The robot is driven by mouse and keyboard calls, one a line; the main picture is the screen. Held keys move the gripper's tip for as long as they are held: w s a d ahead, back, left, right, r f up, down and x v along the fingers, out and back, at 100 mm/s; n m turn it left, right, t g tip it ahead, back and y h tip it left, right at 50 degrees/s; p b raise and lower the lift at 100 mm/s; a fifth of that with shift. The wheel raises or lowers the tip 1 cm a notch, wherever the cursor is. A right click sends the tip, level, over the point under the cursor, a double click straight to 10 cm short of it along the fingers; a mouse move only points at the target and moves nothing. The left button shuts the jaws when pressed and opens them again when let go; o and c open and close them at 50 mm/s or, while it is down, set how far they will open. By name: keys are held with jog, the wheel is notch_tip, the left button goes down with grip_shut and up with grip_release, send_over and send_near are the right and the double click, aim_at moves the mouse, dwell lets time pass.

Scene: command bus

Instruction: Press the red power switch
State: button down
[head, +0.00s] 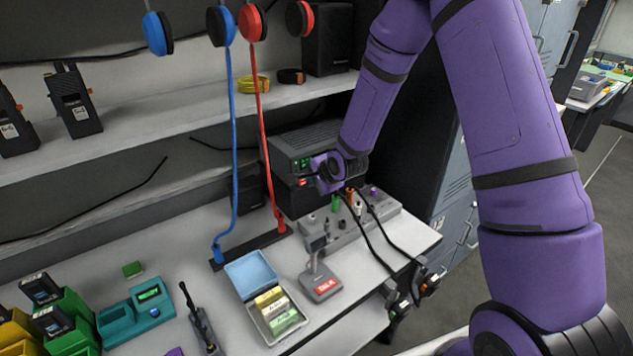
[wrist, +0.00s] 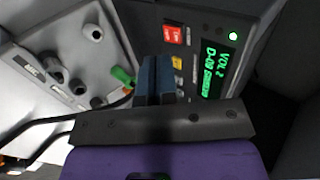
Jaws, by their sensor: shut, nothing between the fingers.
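The red power switch (wrist: 173,34) sits on the dark front panel of a radio unit, at the top of the wrist view. It carries small white marks that I cannot read. In the head view a small red patch (head: 303,182) shows on the unit's front, just left of my gripper (head: 324,178). In the wrist view my gripper (wrist: 155,64) is shut and empty. Its fingertips point toward the panel, just below and left of the red switch in the picture. A gap to the switch shows in the picture; the depth between them is hard to tell.
The radio (head: 312,142) has a green display (wrist: 212,72), a green light (wrist: 233,37) and a yellow button (wrist: 188,61). A grey panel (head: 350,222) with knobs and plugged cables stands in front. A TALK pedestal (head: 320,282) and an open box (head: 252,272) stand nearer.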

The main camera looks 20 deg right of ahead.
jog(key=w+r+v, duration=0.1)
jog(key=v, duration=0.9)
jog(key=shift+w+a+r, duration=0.2)
jog(key=shift+w+r, duration=0.1)
jog(key=shift+r, duration=0.1)
jog(key=s+d+r+n+g+h, duration=0.1)
jog(key=s+d+r+n+h, duration=0.2)
jog(key=s+r, duration=0.45)
jog(key=s+d+r+n+g, duration=0.1)
jog(key=s+d+r+n, duration=0.1)
jog(key=s+r+n, duration=0.65)
jog(key=s+r, duration=0.2)
jog(key=s, duration=0.5)
jog(key=s+d+r+n+g, duration=0.1)
jog(key=s+r+n, duration=0.2)
jog(key=s, duration=0.7)
jog(key=shift+r+g, duration=0.3)
jog(key=shift+r, duration=0.65)
